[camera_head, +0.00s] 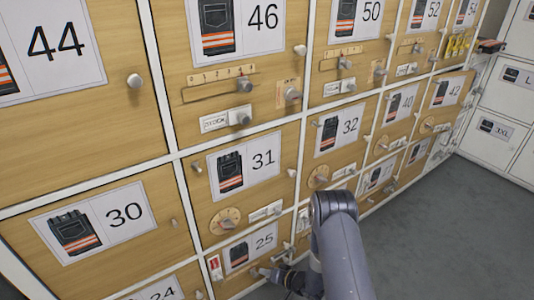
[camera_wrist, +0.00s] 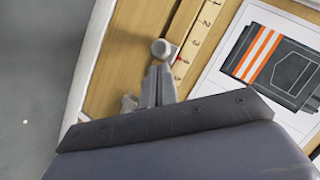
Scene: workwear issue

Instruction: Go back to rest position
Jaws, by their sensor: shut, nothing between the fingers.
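My gripper (camera_wrist: 157,72) is shut and empty in the wrist view. Its fingertips are just below a round grey knob (camera_wrist: 161,48) beside a numbered scale (camera_wrist: 198,40) with a small red mark; I cannot tell whether they touch the knob. In the head view my gripper (camera_head: 262,272) is low, close to the front of the wooden locker door labelled 25 (camera_head: 264,239). My arm reaches down to it and hides part of the lower doors. A label with dark, orange-striped trousers (camera_wrist: 275,62) lies to the right in the wrist view.
Wooden locker doors with knobs, dials and sliders fill the head view, including doors 30 (camera_head: 150,232), 31 (camera_head: 282,182) and 46 (camera_head: 277,60). White lockers (camera_head: 508,100) stand at the right. The grey floor (camera_head: 455,225) at lower right is clear.

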